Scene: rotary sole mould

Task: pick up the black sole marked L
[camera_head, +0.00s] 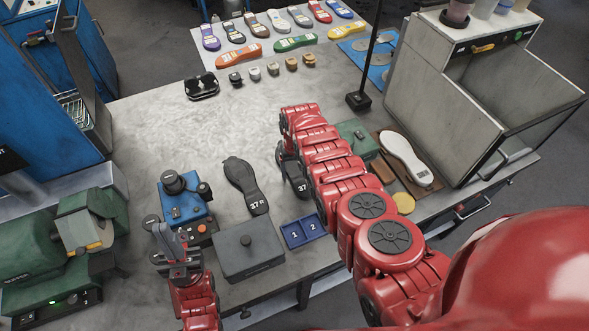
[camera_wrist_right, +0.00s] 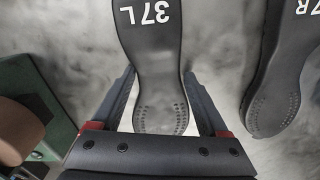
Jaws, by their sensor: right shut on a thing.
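The black sole marked 37 L (camera_wrist_right: 148,55) fills the middle of the right wrist view, its heel end towards me. My right gripper (camera_wrist_right: 159,78) has one finger on each side of this sole and is shut on it. In the head view the L sole (camera_head: 299,184) shows only partly, with my right arm covering much of it. My right gripper (camera_head: 285,153) is mostly hidden there too. I cannot tell whether the sole is off the table. My left gripper (camera_head: 168,236) is over the near left of the table; its finger gap is unclear.
A black sole marked 37 R (camera_head: 243,182) lies left of the L sole. A dark lidded box (camera_head: 246,251), a blue tray marked 1 and 2 (camera_head: 303,231) and a blue device (camera_head: 186,205) stand nearer. A white sole (camera_head: 404,157) lies right. The table's middle left is clear.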

